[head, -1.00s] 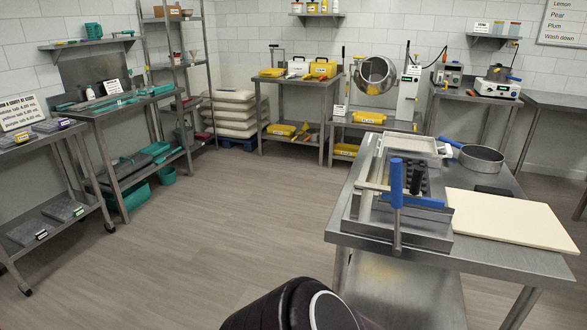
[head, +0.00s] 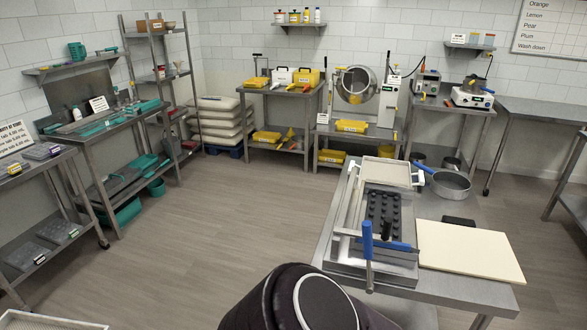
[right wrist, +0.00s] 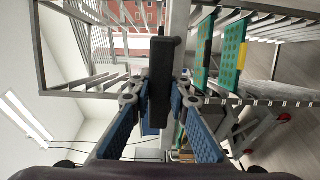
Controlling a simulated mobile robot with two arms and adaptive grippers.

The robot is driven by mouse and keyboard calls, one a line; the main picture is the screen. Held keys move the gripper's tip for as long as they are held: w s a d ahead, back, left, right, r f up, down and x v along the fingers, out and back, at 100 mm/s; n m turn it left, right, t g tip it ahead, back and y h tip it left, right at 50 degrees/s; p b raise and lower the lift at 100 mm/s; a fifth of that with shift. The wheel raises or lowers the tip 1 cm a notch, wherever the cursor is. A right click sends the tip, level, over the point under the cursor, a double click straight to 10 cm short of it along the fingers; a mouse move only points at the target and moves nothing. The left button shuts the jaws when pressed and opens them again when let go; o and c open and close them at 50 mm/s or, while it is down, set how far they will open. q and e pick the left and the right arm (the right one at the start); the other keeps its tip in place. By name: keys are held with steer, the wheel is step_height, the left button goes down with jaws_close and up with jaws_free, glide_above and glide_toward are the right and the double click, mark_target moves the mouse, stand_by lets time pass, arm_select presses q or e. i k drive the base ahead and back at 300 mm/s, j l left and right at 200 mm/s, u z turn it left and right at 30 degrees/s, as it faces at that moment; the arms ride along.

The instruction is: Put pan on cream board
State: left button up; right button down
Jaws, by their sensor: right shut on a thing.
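A round steel pan (head: 451,184) with a blue handle rests at the far right corner of the steel table in the head view. The cream board (head: 468,252) lies flat on the same table, nearer me, and its visible top is bare. The pan is apart from the board. In the right wrist view my right gripper (right wrist: 161,100) is shut on a dark bar-shaped thing (right wrist: 162,70). I cannot tell what that bar belongs to. My right gripper is not in the head view, and my left gripper is not in view.
A metal frame (head: 345,262) with a black studded plate (head: 384,213) and a blue-handled lever (head: 367,240) stands left of the board. A small dark block (head: 458,221) lies behind the board. A pale tray edge (head: 50,318) shows at bottom left. Open floor lies left of the table.

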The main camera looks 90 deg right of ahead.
mark_target(468, 259)
steer(key=j+z, duration=0.2)
steer(key=z, duration=0.2)
steer(key=j+z, duration=0.2)
steer(key=z, duration=0.2)
steer(key=j+z, duration=0.15)
steer(key=z, duration=0.25)
steer(key=k+j+z, duration=0.1)
steer(key=z, duration=0.7)
steer(key=i+z, duration=0.15)
steer(key=z, duration=0.65)
steer(key=i+z, duration=0.1)
steer(key=z, duration=0.3)
steer(key=i+j+z, duration=0.15)
steer(key=z, duration=0.25)
steer(key=i+j, duration=0.1)
steer(key=i, duration=0.4)
